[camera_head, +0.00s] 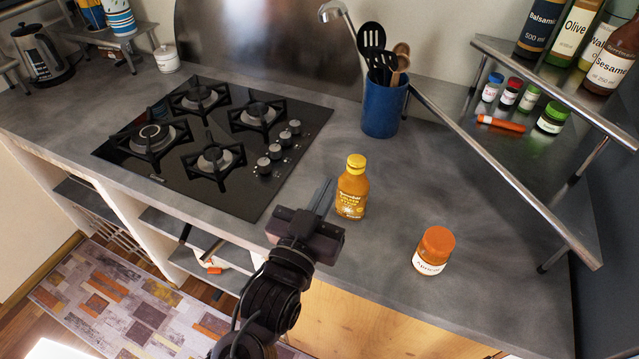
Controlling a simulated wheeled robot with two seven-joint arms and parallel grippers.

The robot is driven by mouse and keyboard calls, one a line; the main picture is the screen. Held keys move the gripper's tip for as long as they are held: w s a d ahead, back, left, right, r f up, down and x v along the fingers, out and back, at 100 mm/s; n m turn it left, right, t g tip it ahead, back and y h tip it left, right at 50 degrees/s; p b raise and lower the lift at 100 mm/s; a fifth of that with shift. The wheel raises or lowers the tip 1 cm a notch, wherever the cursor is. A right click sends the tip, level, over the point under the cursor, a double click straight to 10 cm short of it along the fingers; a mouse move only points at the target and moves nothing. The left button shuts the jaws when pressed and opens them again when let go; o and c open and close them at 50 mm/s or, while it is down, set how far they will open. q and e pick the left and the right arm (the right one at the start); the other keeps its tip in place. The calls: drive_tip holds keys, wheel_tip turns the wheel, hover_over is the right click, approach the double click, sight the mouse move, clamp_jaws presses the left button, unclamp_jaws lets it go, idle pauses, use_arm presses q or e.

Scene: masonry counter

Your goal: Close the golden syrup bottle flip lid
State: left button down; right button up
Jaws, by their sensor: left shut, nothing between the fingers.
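The golden syrup bottle (352,192) stands upright on the grey counter, right of the gas hob. Its yellow cap (356,161) is on top; at this size I cannot tell whether the flip lid is open or shut. My left gripper (325,192) is just left of the bottle, with its fingers together and pointing up in the picture, at about the height of the bottle's body. It holds nothing. I cannot tell whether the fingers touch the bottle; a narrow gap seems to show. My right gripper is not in view.
An orange-lidded jar (434,252) stands right of the bottle. A blue utensil holder (384,106) is behind it. The black gas hob (213,143) lies to the left. A metal rack (515,180) with bottles and spice jars is at the right. The counter around the bottle is clear.

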sight(357, 161)
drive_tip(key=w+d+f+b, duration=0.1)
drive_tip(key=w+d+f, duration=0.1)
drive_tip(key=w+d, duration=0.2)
use_arm(q)
drive_tip(key=w+d+f+b, duration=0.3)
drive_tip(key=w+d+b, duration=0.1)
drive_tip(key=w, duration=0.5)
drive_tip(key=shift+w, duration=0.2)
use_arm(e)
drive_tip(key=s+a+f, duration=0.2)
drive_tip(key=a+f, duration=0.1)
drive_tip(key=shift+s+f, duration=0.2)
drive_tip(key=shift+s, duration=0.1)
use_arm(q)
drive_tip(key=shift+f, duration=0.1)
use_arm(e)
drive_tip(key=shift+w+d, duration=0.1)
